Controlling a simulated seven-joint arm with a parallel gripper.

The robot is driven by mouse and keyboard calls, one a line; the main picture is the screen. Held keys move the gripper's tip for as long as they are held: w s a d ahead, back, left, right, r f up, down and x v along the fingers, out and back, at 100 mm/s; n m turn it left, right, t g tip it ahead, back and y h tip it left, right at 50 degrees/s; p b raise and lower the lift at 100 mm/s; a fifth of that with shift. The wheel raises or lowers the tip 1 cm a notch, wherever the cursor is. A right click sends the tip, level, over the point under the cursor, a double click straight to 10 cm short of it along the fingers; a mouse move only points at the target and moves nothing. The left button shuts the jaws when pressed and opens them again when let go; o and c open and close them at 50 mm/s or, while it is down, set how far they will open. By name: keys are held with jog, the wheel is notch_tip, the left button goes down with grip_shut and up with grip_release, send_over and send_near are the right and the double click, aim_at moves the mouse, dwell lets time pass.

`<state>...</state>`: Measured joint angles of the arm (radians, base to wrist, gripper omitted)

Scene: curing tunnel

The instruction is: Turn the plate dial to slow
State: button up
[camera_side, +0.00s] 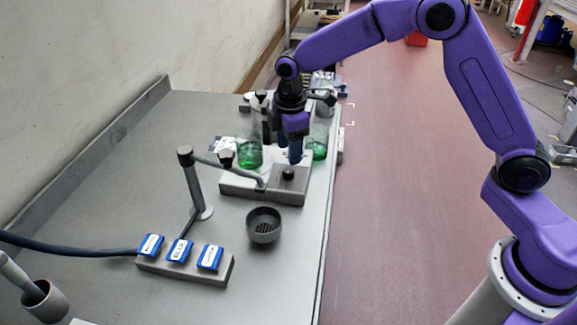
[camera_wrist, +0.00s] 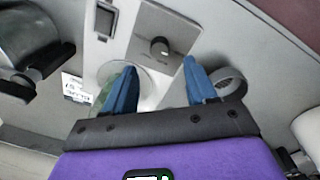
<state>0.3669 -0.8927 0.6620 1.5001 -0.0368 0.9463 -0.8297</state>
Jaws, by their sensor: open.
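The plate dial is a small dark round knob (camera_side: 288,174) on the grey control block (camera_side: 298,196) of a low plate unit. In the wrist view the knob (camera_wrist: 159,47) shows on a pale grey panel (camera_wrist: 150,22), with faint marks too small to read. I cannot tell which setting it points to. My gripper (camera_side: 295,160) hangs pointing down, close above the knob. In the wrist view its two blue fingers (camera_wrist: 159,66) are spread apart with nothing between them, and the knob shows just beyond the tips, roughly centred. I cannot see contact with the knob.
Green-tinted glass vessels (camera_side: 250,153) and (camera_side: 317,146) stand near my gripper. A grey post (camera_side: 195,185), a dark round cup (camera_side: 264,226) and a block with blue-labelled switches (camera_side: 185,264) lie nearer the camera. The bench's right edge is close by.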

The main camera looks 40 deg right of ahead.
aim_at(288, 170)
notch_tip(288, 170, down, 7)
jog(key=shift+w+r, duration=0.1)
dwell(0.3)
grip_shut()
